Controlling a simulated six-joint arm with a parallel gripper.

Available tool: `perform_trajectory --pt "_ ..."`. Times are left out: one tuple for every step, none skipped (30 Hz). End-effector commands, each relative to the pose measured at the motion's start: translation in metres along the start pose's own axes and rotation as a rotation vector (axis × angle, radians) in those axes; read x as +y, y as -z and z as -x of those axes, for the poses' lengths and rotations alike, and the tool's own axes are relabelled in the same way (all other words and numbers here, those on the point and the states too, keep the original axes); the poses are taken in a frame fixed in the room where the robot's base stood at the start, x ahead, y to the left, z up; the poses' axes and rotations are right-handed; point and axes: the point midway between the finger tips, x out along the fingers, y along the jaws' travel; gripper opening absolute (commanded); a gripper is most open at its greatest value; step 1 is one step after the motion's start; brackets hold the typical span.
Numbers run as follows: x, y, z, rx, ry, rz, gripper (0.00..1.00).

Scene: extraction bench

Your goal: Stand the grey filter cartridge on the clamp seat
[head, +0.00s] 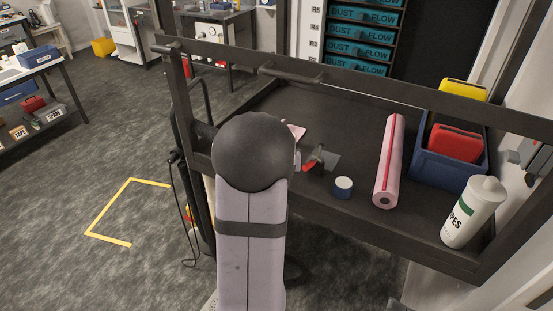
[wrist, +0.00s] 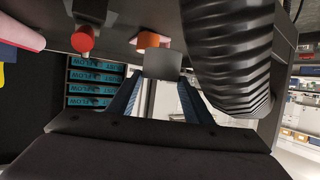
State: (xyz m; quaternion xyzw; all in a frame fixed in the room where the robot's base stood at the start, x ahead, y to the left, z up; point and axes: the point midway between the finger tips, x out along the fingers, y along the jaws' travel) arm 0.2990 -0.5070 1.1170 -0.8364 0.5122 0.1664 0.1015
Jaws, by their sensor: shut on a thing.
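In the wrist view my gripper (wrist: 160,82) has its two blue fingers on either side of a plain grey block-like piece. This looks like the grey filter cartridge (wrist: 162,64), and the gripper is shut on it. Only one face of it shows. An orange part (wrist: 148,40) shows just past it; I cannot tell whether they touch. In the head view my arm hides the gripper and the cartridge. A small red-handled part (head: 313,160) beside a grey plate (head: 329,161) lies on the bench; it may be the clamp. I cannot make out the clamp seat.
A large black ribbed piece (wrist: 228,55) is close on the right in the wrist view, with a red knob (wrist: 83,38) at left.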

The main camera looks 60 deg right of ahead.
Motion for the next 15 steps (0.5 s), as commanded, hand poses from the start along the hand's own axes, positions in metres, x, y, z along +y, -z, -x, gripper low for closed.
perform_trajectory --pt "0.0 0.007 0.002 0.006 0.0 0.0 0.21" --pt "0.0 0.01 0.003 0.006 0.0 0.0 0.21" --pt "0.0 0.013 0.004 0.005 0.0 0.0 0.21" --pt "0.0 0.015 0.005 0.005 0.0 -0.001 0.21" --pt "0.0 0.017 0.006 0.005 0.0 -0.001 0.21" --pt "0.0 0.018 0.007 0.003 0.0 -0.001 0.21" --pt "0.0 0.019 0.007 0.002 0.0 -0.001 0.21" --pt "0.0 0.02 0.008 0.003 0.0 -0.001 0.21" --pt "0.0 0.021 0.008 0.003 0.0 -0.001 0.21" --pt "0.0 0.022 0.008 0.002 0.0 -0.001 0.21" --pt "0.0 0.022 0.009 0.002 0.0 -0.001 0.21" --pt "0.0 0.022 0.009 0.002 0.0 -0.001 0.21" --pt "0.0 0.022 0.009 0.001 0.0 -0.001 0.21" --pt "0.0 0.022 0.009 0.001 0.0 -0.001 0.21" --pt "0.0 0.022 0.009 0.001 0.0 -0.001 0.21"
